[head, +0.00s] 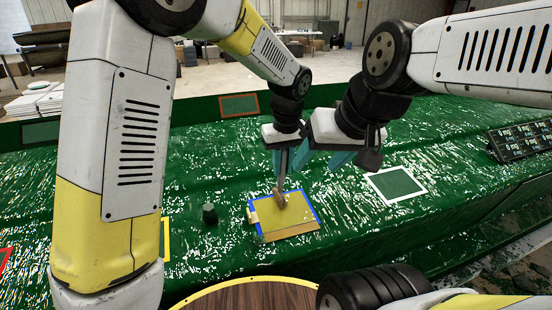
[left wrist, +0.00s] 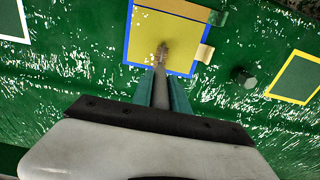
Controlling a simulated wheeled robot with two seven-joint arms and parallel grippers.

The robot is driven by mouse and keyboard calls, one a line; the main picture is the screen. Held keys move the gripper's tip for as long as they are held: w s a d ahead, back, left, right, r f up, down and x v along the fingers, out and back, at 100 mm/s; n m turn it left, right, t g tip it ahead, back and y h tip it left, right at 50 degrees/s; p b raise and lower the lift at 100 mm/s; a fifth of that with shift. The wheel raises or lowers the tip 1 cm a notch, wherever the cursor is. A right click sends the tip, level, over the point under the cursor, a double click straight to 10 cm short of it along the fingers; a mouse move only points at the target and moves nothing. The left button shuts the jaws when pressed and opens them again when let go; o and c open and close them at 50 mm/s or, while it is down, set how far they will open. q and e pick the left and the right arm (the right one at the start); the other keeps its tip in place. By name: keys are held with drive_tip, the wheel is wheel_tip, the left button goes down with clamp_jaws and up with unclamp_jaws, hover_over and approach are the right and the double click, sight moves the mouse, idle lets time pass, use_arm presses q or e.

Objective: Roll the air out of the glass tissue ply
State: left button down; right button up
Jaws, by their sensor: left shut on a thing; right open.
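The yellow ply (head: 291,217) lies flat inside a blue outline on the green mould (head: 345,225), with a tan strip along its near edge and a pale tab at its left. It also shows in the left wrist view (left wrist: 186,60). My left gripper (head: 284,168) is shut on the grey handle of a roller (head: 280,197), pointing down over the ply. In the left wrist view the roller's brownish head (left wrist: 162,54) lies over the yellow area; I cannot tell how firmly it touches. My right gripper (head: 355,160) is open and empty, above the mould to the right.
A small dark green knob (head: 209,213) stands left of the ply. White (head: 397,184), yellow (head: 165,239) and red-brown (head: 239,105) outlines mark other areas. A black tray (head: 522,139) sits at the far right. A round wooden top (head: 250,296) is at the front.

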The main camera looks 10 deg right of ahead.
use_arm(q)
drive_tip(key=d, duration=0.4)
drive_tip(key=shift+w, duration=0.35)
drive_tip(key=shift+a, duration=0.1)
drive_tip(key=shift+s+a, duration=0.2)
drive_tip(key=shift+a, duration=0.95)
drive_tip(key=shift+s+a, duration=0.2)
drive_tip(key=shift+a, duration=0.9)
drive_tip(key=shift+r, duration=0.15)
drive_tip(key=shift+s+d+r, duration=0.1)
drive_tip(key=shift+s+r, duration=0.05)
drive_tip(key=shift+r, duration=0.95)
drive_tip(key=shift+s+a+r, duration=0.1)
drive_tip(key=shift+s+r, duration=0.1)
drive_tip(key=shift+r, duration=0.95)
drive_tip(key=shift+s+d+r, duration=0.1)
drive_tip(key=shift+s+r, duration=0.05)
drive_tip(key=shift+r, duration=0.95)
